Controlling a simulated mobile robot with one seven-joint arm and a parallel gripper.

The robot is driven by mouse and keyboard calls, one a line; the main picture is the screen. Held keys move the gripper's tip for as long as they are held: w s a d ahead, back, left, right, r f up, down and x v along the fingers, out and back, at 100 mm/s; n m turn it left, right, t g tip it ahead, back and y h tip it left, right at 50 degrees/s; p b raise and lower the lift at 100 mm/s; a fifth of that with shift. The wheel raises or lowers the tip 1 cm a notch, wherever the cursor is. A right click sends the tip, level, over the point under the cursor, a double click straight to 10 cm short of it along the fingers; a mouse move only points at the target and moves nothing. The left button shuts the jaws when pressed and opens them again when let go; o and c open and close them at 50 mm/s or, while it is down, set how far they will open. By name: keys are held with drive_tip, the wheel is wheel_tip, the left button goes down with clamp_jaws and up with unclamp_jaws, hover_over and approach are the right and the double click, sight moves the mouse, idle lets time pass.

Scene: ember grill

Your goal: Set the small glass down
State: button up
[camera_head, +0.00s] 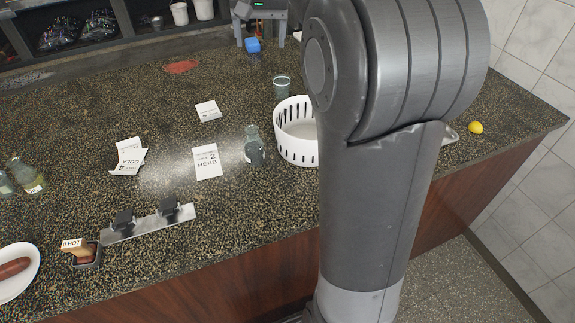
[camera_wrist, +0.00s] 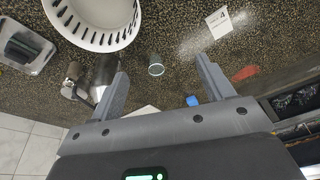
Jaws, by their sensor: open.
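The small glass (camera_head: 282,87) is a greenish clear cup. It stands upright on the speckled counter just behind the white slotted basket in the head view. It also shows in the wrist view (camera_wrist: 155,65), in line with the gap between the fingers, with nothing gripping it. My gripper (camera_head: 257,40) is at the top of the head view, farther back than the glass. In the wrist view its two fingers (camera_wrist: 161,67) are spread wide and hold nothing.
The white basket (camera_head: 295,158) stands close to the glass. A bottle (camera_head: 254,148), a herb card (camera_head: 207,163) and a cola card (camera_head: 128,158) are left of it. A blue block (camera_head: 252,45) sits near my gripper. A lemon (camera_head: 475,127) lies right. Counter left of the glass is fairly clear.

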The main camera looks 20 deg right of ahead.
drive_tip(key=s+a+f+n+t, duration=0.1)
drive_tip(key=s+f, duration=0.3)
drive_tip(key=s, duration=0.6)
drive_tip(key=s+a+f+n+t, duration=0.1)
drive_tip(key=s+a+f, duration=0.2)
drive_tip(key=s, duration=0.7)
drive_tip(key=s+a+f+n, duration=0.1)
drive_tip(key=s+f+n, duration=0.1)
drive_tip(key=s+f, duration=0.4)
drive_tip(key=s, duration=0.3)
drive_tip(key=shift+s+a+t, duration=0.4)
